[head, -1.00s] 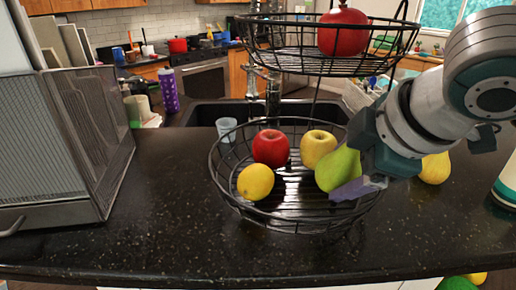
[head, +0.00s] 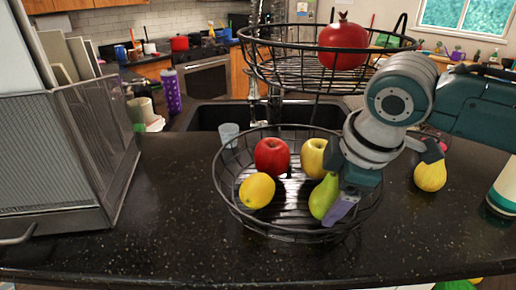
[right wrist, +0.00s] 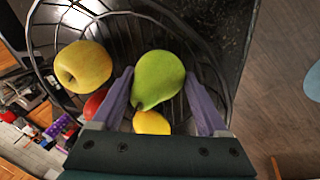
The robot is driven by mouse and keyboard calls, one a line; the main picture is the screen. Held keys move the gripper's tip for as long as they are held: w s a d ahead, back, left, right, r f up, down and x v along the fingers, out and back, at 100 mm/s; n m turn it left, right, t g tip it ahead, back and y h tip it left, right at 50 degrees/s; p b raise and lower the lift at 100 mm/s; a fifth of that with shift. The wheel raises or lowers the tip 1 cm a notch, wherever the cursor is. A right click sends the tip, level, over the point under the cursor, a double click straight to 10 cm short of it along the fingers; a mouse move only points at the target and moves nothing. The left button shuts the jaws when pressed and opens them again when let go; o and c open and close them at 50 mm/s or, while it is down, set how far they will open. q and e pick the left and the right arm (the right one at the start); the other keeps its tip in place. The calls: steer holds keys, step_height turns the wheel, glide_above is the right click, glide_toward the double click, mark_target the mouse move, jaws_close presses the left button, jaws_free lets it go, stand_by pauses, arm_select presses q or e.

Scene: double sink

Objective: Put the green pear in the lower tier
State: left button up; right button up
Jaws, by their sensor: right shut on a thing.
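The green pear (head: 322,197) is at the right side of the lower tier (head: 285,216), a round black wire basket. My right gripper (head: 338,206) is shut on the pear from above, inside the basket's rim. In the right wrist view the pear (right wrist: 158,78) sits between the two purple fingers. I cannot tell whether the pear touches the basket floor. A red apple (head: 272,156), a yellow apple (head: 314,157) and a lemon (head: 257,190) lie in the lower tier beside it. My left gripper is not in view.
The upper tier (head: 280,75) holds a pomegranate (head: 343,46) and overhangs the back of the lower one. A yellow pear-shaped fruit (head: 430,176) stands on the black counter at right. A mesh rack (head: 75,150) stands at left. The front counter is clear.

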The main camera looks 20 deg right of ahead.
steer(key=shift+f, duration=0.1)
steer(key=o, duration=1.5)
steer(key=shift+o, duration=0.2)
steer(key=v, duration=0.7)
steer(key=shift+r, duration=0.4)
steer(key=shift+s, duration=0.1)
